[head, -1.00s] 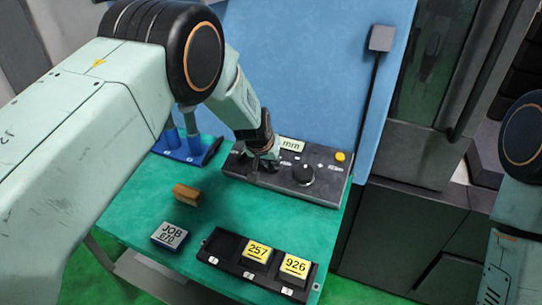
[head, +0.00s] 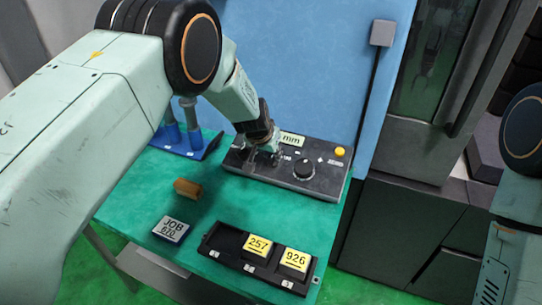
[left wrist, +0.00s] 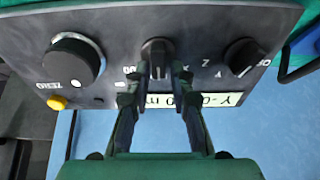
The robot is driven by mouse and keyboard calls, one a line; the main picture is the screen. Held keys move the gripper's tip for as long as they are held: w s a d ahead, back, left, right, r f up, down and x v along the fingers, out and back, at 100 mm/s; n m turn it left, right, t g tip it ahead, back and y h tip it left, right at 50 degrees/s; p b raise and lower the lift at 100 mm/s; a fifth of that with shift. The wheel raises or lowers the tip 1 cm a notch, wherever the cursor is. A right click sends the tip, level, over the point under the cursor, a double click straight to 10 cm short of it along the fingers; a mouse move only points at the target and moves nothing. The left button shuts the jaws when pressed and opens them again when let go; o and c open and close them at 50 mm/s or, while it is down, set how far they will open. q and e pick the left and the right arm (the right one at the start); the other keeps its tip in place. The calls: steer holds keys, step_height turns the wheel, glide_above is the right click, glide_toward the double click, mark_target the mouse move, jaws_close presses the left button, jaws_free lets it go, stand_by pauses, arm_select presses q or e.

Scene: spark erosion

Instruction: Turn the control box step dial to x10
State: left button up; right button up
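The control box (head: 325,180) is a dark panel at the back of the green table. My left gripper (head: 263,156) points down at its left half. In the left wrist view the box (left wrist: 110,25) appears upside down. The small black step dial (left wrist: 157,52) sits between the two fingertips of my left gripper (left wrist: 157,80). One finger is on each side of the dial. I cannot tell whether they touch it. Part of the dial's lettering is hidden by the fingers. My right gripper is out of view; only my right arm shows.
A larger round knob (head: 304,169) and a yellow button (head: 340,152) stand right of the gripper. The axis dial (left wrist: 243,55) is beside the step dial. A display (head: 291,139) lies behind. A wooden block (head: 187,189), JOB block (head: 171,230) and black tray (head: 228,243) are in front.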

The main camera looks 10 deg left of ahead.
arm_select(q)
steer(key=shift+o, duration=1.1)
steer(key=shift+s+f, duration=0.15)
steer(key=shift+s, duration=0.1)
steer(key=shift+f, duration=0.1)
steer(key=v, duration=1.2)
